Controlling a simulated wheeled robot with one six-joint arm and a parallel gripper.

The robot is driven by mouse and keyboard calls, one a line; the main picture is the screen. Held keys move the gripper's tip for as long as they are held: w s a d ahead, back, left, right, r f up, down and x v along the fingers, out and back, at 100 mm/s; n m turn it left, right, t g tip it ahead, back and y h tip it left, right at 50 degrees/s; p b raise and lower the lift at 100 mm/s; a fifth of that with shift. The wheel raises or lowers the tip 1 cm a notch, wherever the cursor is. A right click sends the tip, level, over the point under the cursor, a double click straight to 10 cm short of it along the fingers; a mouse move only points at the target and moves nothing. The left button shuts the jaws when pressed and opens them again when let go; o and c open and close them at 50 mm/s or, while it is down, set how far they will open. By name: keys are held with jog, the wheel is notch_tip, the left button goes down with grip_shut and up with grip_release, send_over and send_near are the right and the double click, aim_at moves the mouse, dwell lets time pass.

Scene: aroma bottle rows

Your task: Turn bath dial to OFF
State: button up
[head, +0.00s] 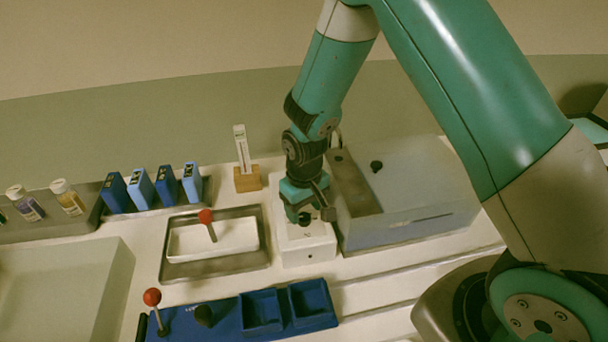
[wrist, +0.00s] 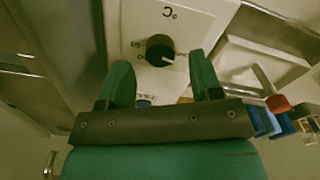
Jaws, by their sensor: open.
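The bath dial is a black round knob (wrist: 160,50) on a white control box (wrist: 120,22), seen in the wrist view just beyond my fingertips. Small dark markings surround the knob, and a pale pointer mark shows on its lower right side; the labels are too small to read surely. In the head view the knob (head: 305,218) sits on top of the white box (head: 310,250), partly behind my gripper. My gripper (wrist: 163,75) is open, its two green fingers apart to the left and right of the knob. No contact shows.
A bath tank (head: 410,222) stands right of the box. A metal tray (head: 255,262) with a white dish and red-knobbed tool (head: 206,217) is to the left. A blue holder (head: 225,318) lies in front. Blue packs (head: 166,185) and a thermometer on a wooden block (head: 247,181) stand behind.

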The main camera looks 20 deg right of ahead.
aim_at(305, 217)
notch_tip(305, 217, up, 15)
jog(key=b, duration=0.1)
jog(key=shift+b, duration=0.3)
jog(key=shift+f, duration=0.1)
jog(key=s+a+r+n+y, duration=0.2)
jog(key=s+r, duration=0.2)
jog(key=s, duration=0.6)
jog(key=s+a+r+n+y, duration=0.2)
jog(key=s+r, duration=0.3)
jog(key=s, duration=0.6)
jog(key=shift+a+r+n, duration=0.2)
jog(key=shift+a+n, duration=0.1)
jog(key=shift+a, duration=0.1)
